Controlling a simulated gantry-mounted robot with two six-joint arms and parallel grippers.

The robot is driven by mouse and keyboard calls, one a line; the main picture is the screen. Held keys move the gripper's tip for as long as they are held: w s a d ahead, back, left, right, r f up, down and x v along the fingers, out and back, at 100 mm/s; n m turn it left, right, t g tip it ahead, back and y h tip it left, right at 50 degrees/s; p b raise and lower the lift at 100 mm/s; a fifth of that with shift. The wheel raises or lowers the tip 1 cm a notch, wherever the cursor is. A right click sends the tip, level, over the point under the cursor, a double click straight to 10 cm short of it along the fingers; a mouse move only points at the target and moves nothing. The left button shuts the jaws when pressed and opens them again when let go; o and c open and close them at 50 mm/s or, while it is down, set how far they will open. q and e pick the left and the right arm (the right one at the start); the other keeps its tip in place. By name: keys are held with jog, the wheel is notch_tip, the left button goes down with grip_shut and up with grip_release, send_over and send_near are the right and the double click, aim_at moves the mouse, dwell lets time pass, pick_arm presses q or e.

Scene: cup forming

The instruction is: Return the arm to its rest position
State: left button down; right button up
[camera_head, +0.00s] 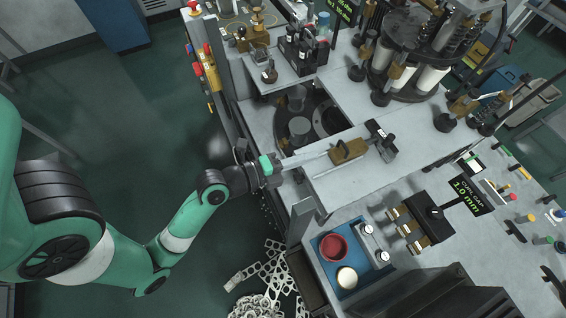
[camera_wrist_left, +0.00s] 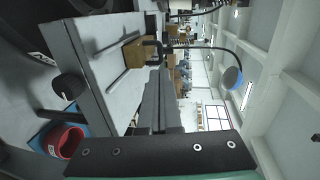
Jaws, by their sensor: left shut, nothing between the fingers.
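My left arm comes in from the left in the head view, green with black joints. It reaches over the machine's edge. My left gripper (camera_head: 322,156) is shut and empty, its fingers pointing right over the machine top. In the left wrist view the dark fingers (camera_wrist_left: 158,76) lie together. Just beyond the fingertips is a brown block (camera_head: 348,151) with a dark handle; it also shows in the wrist view (camera_wrist_left: 137,54). I cannot tell whether the fingertips touch it. My right gripper is not in view.
A rotating turret (camera_head: 410,60) stands at upper right. Scrap strips (camera_head: 262,282) lie on the floor. Open floor (camera_head: 150,120) lies left of the machine.

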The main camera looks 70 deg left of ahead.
pick_arm(q)
jog(key=s, duration=0.2)
jog(key=s+r, duration=0.1)
jog(key=s, duration=0.2)
jog(key=shift+s+d+r, duration=0.1)
jog(key=shift+s+d, duration=0.1)
jog(key=shift+s, duration=0.1)
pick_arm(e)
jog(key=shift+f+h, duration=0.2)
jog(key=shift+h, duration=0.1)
pick_arm(q)
jog(key=w+d+r+m+t+h+p, duration=0.2)
jog(key=w+d+r, duration=0.15)
jog(key=r, duration=0.65)
jog(key=w+d+r+m+t+h+p, duration=0.2)
jog(key=w+r, duration=0.2)
jog(key=r, duration=0.6)
jog(key=w+d+r+m+t+h+p, duration=0.2)
jog(key=w+d+r+h, duration=0.15)
jog(key=r, duration=0.65)
notch_tip(320, 180, up, 24)
jog(key=s+n+t+y+p, duration=0.1)
jog(key=n+t+y, duration=0.3)
jog(key=n, duration=1.8)
jog(key=shift+s+d+n+t+y, duration=0.15)
jog(key=shift+s+n+t+y, duration=0.2)
jog(key=shift+s+t, duration=0.35)
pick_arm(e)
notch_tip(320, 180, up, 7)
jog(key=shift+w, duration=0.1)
